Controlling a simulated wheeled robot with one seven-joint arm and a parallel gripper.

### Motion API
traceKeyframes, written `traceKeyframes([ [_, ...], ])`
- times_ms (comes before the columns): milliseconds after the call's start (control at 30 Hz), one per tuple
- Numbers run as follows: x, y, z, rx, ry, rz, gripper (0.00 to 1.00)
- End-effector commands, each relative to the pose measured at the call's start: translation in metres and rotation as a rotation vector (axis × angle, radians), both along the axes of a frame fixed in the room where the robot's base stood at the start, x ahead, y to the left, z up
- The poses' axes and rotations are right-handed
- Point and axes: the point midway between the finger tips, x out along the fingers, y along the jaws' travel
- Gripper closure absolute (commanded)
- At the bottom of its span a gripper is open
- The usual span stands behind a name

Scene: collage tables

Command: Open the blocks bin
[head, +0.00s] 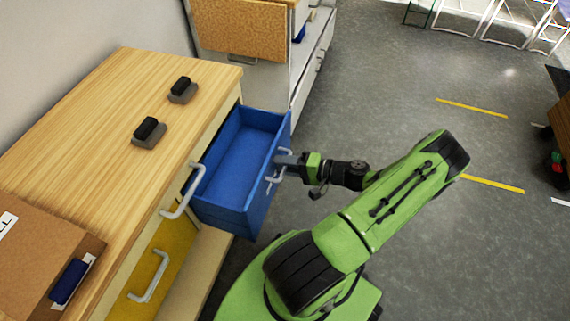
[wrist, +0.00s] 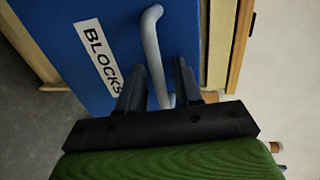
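The blocks bin (head: 237,165) is a blue drawer in the wooden cabinet. It is pulled well out and its visible inside is empty. Its front in the wrist view (wrist: 98,25) carries a white label (wrist: 98,58) reading BLOCKS and a light grey handle (wrist: 153,40). My gripper (head: 287,160) is at the outer side of the bin's front, at the handle. In the wrist view, my gripper's two dark fingers (wrist: 158,85) stand on either side of the handle.
A yellow drawer (head: 168,240) with a pale handle sits below, and another pale handle (head: 180,195) sticks out beside the bin. Two dark blocks (head: 148,130) and a brown box (head: 40,245) lie on the cabinet top (head: 90,150).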

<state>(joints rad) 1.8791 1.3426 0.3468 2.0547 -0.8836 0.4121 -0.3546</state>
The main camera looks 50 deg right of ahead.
Motion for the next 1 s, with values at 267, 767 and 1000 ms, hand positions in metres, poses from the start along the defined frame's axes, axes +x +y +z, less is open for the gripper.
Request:
traceKeyframes([
  [267,-0.003,-0.002,0.001,0.000,0.000,-0.002,0.66],
  [767,-0.118,-0.043,0.028,-0.003,0.001,-0.006,0.66],
  [1000,-0.145,-0.052,0.033,-0.001,0.000,-0.001,0.66],
])
